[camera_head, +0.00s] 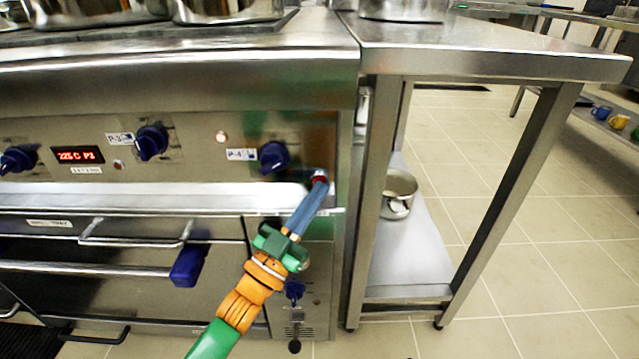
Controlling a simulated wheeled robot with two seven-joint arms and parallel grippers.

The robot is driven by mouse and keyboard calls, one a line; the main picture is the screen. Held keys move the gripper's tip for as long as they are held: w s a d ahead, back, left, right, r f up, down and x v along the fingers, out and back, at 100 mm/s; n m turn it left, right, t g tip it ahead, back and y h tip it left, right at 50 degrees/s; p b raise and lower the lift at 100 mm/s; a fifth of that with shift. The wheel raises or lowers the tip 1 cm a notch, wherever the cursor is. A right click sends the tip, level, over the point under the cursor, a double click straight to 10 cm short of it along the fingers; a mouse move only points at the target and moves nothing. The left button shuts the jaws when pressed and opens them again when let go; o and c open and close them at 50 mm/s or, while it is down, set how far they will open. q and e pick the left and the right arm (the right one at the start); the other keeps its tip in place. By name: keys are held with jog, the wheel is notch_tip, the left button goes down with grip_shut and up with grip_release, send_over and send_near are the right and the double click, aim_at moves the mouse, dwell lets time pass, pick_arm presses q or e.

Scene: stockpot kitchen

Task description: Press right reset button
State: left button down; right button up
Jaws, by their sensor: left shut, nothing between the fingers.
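A small red reset button (320,175) sits at the right end of the stove's front panel (205,140), to the right of the knob marked P-4 (274,157). My left gripper (318,185) is shut and empty. Its blue fingers point up and right, with the tips at the red button. The tips partly cover the button, and I cannot tell whether they press it in. My right gripper is not in view.
More blue knobs (152,142) and a red display (78,155) are on the panel. Below are oven handles (135,240). A steel table (480,62) stands at right, with a pot (398,195) on its lower shelf. Tiled floor (540,270) is open at right.

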pick_arm(q)
jog(key=shift+s+p, duration=0.65)
jog(key=shift+s, duration=0.15)
jog(key=s+p, duration=0.3)
jog(key=s, duration=0.2)
dwell(0.8)
